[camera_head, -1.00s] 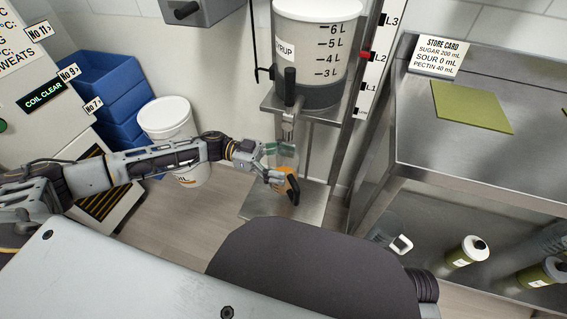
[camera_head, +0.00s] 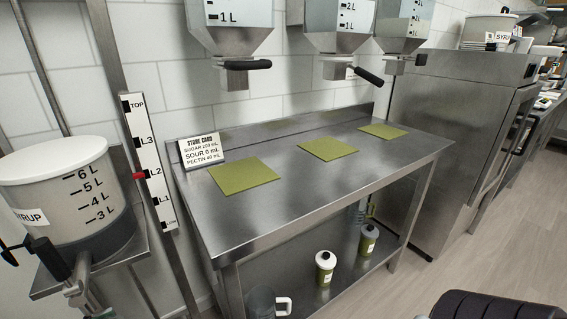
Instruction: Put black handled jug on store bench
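The store bench (camera_head: 285,213) is a steel table in the middle of the view. Three green mats, the left (camera_head: 243,175), middle (camera_head: 328,149) and right (camera_head: 383,130), lie on its top with nothing on them. A store card (camera_head: 203,150) stands at its back left corner. The black-handled jug is not in this view. Neither of my grippers can be made out here.
The syrup tank (camera_head: 72,195) stands at the left, beside a level scale (camera_head: 150,165). Hoppers (camera_head: 232,35) hang above the bench. Green-labelled bottles (camera_head: 326,266) and a white-handled jug (camera_head: 264,302) are on its lower shelf. A steel cabinet (camera_head: 450,140) stands to the right.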

